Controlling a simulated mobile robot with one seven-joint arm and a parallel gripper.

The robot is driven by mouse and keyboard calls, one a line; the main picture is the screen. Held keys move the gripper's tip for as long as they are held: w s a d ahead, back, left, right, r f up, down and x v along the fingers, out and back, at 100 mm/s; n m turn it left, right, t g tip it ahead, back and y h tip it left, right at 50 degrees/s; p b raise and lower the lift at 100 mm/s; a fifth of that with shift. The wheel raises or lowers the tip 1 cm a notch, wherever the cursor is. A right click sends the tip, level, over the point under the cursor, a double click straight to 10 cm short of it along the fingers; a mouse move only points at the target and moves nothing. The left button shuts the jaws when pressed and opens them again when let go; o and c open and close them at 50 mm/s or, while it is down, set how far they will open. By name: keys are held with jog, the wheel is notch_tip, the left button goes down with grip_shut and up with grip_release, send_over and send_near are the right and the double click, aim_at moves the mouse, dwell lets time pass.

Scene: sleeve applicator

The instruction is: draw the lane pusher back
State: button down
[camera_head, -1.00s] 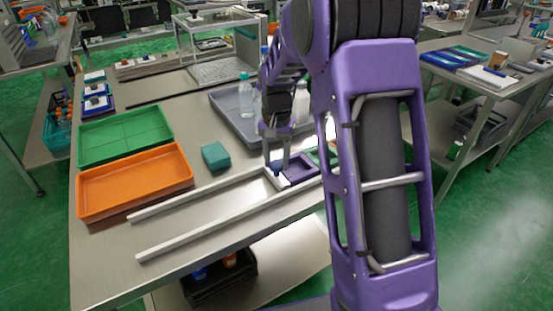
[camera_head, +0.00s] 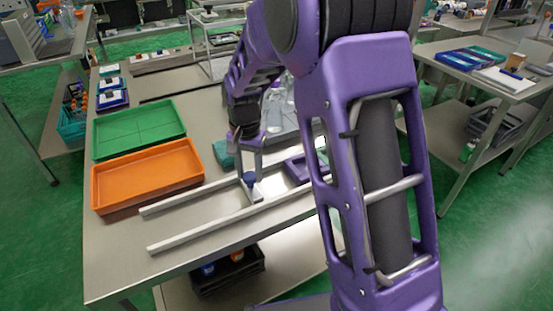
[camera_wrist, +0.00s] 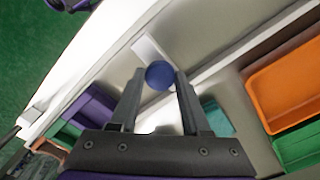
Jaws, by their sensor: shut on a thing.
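The lane is two long white rails (camera_head: 205,233) on the metal table. The lane pusher (camera_head: 244,190) is a pale bar lying across between the rails, with a round blue knob (camera_wrist: 159,75) on it. My gripper (camera_head: 251,180) points down at the pusher and is shut on the knob; in the wrist view the fingertips (camera_wrist: 158,78) sit on either side of it. A purple tray (camera_head: 296,172) sits in the lane to the right of the pusher, with a gap between them. My arm hides the right end of the lane.
An orange tray (camera_head: 148,199) and a green tray (camera_head: 138,156) stand left, behind the rails. A teal block (camera_head: 222,152) stands close behind my gripper. A grey tray (camera_head: 284,142) with clear bottles is farther back. The lane left of the pusher is clear.

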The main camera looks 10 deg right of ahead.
jog(key=s+a+p, duration=0.1)
jog(key=s+a, duration=0.1)
jog(key=a, duration=0.6)
jog(key=s+a, duration=0.3)
jog(key=a, duration=0.5)
jog(key=s+a+p, duration=0.1)
jog(key=s+a, duration=0.2)
jog(key=a, duration=0.5)
jog(key=shift+a+p, duration=0.2)
jog(key=shift+p, duration=0.15)
jog(key=shift+a, duration=0.1)
jog(key=shift+c, duration=1.9)
grip_release()
jog(key=shift+r, duration=0.15)
notch_tip(320, 180, up, 17)
jog(key=p, duration=0.2)
jog(key=shift+r, duration=0.1)
